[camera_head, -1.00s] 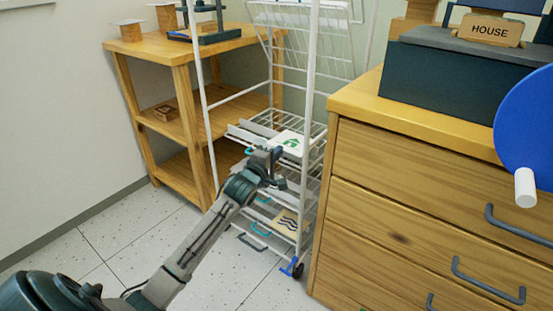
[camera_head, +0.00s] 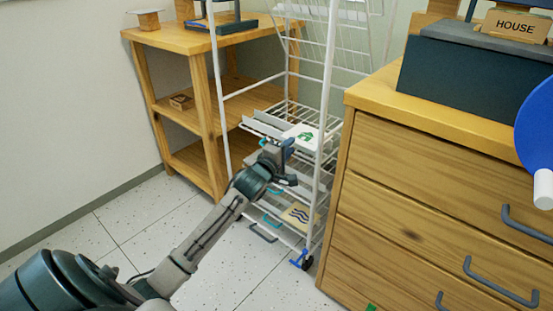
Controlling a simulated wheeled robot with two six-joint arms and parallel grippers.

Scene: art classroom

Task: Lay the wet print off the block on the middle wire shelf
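A white wire rack (camera_head: 329,97) stands in the middle of the view with several shelves. A white print with a green design (camera_head: 304,137) lies flat on the upper of the visible wire shelves. A print with dark wavy lines (camera_head: 300,216) lies on a lower shelf. My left gripper (camera_head: 289,163) is at the rack's front, just below and left of the green print. Its two fingers look spread, with nothing visible between them. The arm hides part of the shelves. My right gripper is out of view. I see no separate printing block clearly.
A wooden drawer cabinet (camera_head: 420,200) stands close on the right, with a dark box (camera_head: 455,75) and a HOUSE sign (camera_head: 515,26) on top. A blue disc (camera_head: 540,112) is at the right edge. A wooden shelf unit (camera_head: 200,90) stands behind left. Floor at left is clear.

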